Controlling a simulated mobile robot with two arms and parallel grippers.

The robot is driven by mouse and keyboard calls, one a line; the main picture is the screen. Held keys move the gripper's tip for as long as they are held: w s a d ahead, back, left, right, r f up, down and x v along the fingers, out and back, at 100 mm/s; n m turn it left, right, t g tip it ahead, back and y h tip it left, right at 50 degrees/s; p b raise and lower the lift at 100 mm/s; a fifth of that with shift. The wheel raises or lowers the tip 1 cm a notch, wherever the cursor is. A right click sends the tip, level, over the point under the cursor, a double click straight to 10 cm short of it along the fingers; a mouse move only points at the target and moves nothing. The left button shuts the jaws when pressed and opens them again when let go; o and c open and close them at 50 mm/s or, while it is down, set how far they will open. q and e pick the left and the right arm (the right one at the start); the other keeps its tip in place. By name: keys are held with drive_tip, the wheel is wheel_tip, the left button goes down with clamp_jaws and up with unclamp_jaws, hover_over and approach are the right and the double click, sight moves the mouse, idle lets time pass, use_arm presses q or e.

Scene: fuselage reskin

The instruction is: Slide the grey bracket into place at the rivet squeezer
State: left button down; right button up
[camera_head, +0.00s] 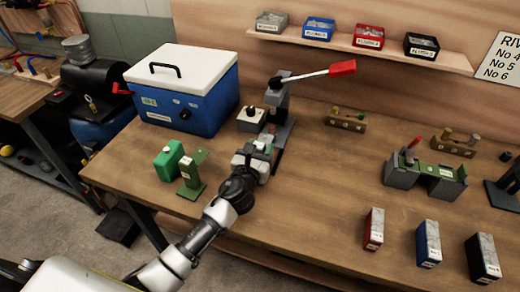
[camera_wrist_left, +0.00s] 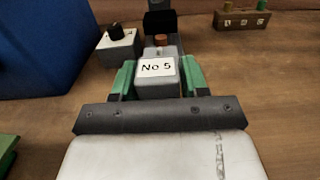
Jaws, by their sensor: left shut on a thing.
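The grey bracket (camera_wrist_left: 157,85) carries a "No 5" label and sits between the green-padded fingers of my left gripper (camera_wrist_left: 157,80) in the left wrist view. A copper-coloured piece shows just beyond its top. In the head view my left gripper (camera_head: 258,152) is shut on the bracket at the near side of the rivet squeezer (camera_head: 279,98), low over the bench. The squeezer is grey, with a long lever raised to the right and a red handle. Its dark lower part (camera_wrist_left: 160,22) shows straight ahead in the wrist view. Whether the bracket touches it I cannot tell. My right gripper is not in view.
A blue cooler box (camera_head: 190,95) stands left of the squeezer. A small grey box with a black knob (camera_head: 250,120) stands close beside it. Green blocks (camera_head: 190,170) stand left of my gripper.

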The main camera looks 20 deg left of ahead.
use_arm(q)
drive_tip(key=c, duration=0.6)
unclamp_jaws()
drive_tip(key=shift+f, duration=0.1)
drive_tip(key=shift+o, duration=0.2)
drive_tip(key=shift+s, duration=0.2)
drive_tip(key=s, duration=0.8)
drive_tip(key=s+b, duration=0.1)
drive_tip(key=s, duration=0.2)
drive_tip(key=shift+s+a, duration=0.25)
drive_tip(key=shift+s, duration=0.15)
